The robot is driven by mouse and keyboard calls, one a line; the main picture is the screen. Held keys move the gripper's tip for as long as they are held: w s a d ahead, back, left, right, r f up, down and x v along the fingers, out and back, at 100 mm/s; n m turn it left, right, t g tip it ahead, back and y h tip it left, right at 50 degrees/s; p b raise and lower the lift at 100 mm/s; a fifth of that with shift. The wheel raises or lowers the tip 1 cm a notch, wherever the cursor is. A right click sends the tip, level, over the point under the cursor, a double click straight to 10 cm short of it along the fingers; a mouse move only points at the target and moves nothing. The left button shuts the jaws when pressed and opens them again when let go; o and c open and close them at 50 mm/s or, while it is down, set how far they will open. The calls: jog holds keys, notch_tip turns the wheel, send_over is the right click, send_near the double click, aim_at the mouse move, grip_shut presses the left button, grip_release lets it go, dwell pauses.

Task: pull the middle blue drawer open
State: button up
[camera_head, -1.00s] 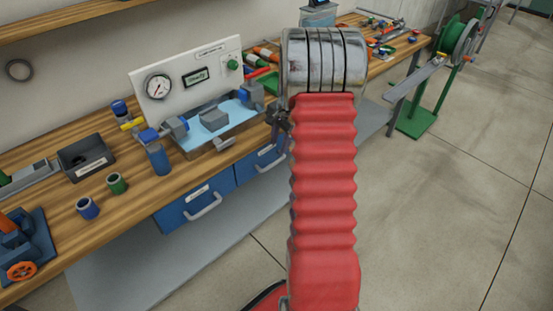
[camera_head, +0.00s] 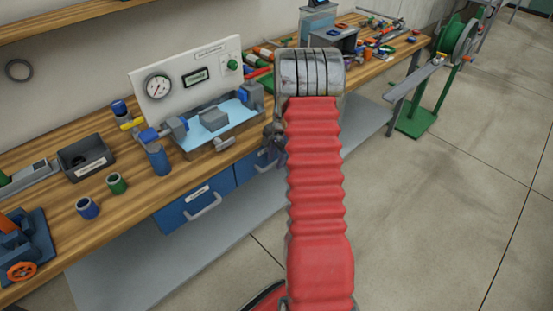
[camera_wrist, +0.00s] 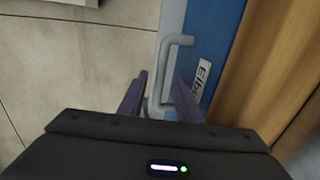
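Blue drawer fronts sit under the bench's front edge. In the head view, the left blue drawer (camera_head: 180,216) is closed with a grey handle. The blue drawer to its right (camera_head: 245,170) looks closed and is partly hidden by my arm and gripper. In the wrist view, a blue drawer front (camera_wrist: 213,45) fills the upper middle, with a grey bar handle (camera_wrist: 163,65) and a white label partly reading "Elb". My gripper (camera_wrist: 160,78) is open, with its two dark fingers on either side of the handle's lower part. Contact with the handle cannot be told.
The wooden bench top (camera_head: 135,205) holds a gauge panel (camera_head: 190,75), a blue-lined tray (camera_head: 238,112), a blue cylinder (camera_head: 158,160) and small cups. A grey lower shelf (camera_head: 150,262) runs beneath. A green hose reel (camera_head: 458,42) stands right. Floor on the right is clear.

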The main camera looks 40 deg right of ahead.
jog(key=shift+c, duration=0.2)
grip_shut()
dwell(0.3)
